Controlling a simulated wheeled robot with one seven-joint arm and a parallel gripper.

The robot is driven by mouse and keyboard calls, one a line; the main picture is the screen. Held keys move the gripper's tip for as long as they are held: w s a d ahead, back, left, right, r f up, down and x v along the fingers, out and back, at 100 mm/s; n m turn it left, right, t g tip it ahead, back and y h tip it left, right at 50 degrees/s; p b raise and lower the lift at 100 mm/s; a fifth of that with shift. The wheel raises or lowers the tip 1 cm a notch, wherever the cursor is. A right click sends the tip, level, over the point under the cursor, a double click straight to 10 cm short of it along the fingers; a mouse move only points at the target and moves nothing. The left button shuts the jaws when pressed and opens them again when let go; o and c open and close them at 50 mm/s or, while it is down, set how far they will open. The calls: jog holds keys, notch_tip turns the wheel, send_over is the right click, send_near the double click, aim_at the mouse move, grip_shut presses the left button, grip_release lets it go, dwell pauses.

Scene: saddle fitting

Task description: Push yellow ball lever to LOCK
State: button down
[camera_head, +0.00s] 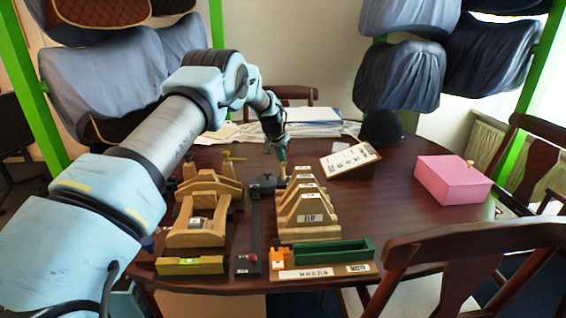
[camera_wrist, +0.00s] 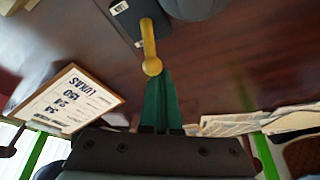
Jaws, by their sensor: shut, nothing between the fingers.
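The yellow ball lever (camera_wrist: 150,45) shows in the wrist view as a yellow rod with a round ball at its near end. In the head view the lever (camera_head: 283,172) is a small yellow piece just below my gripper (camera_head: 281,157). In the wrist view my gripper's green fingers (camera_wrist: 160,85) are shut and empty, with their tips right behind the ball. I cannot tell whether they touch it.
Wooden saddle stands (camera_head: 305,212) stand right of a dark rail (camera_head: 255,225), with more wooden fixtures (camera_head: 200,225) on the left. A tilted clipboard (camera_head: 350,160), a black helmet (camera_head: 381,127) and a pink box (camera_head: 452,180) stand farther right. The table between clipboard and box is clear.

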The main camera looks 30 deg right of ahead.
aim_at(283, 165)
jog(key=shift+s+a+f, duration=0.25)
jog(key=shift+s+a, duration=0.1)
jog(key=shift+s, duration=0.25)
jog(key=shift+s+a+f, duration=0.2)
jog(key=shift+s+a, duration=0.1)
jog(key=shift+s, duration=0.25)
jog(key=shift+s+a, duration=0.1)
jog(key=shift+s, duration=0.15)
jog(key=shift+r, duration=0.1)
jog(key=shift+w, duration=0.1)
jog(key=shift+w+d+r, duration=0.2)
jog(key=shift+w+d, duration=0.15)
jog(key=shift+w, duration=0.15)
jog(key=shift+r+p, duration=1.3)
jog(key=shift+r, duration=2.25)
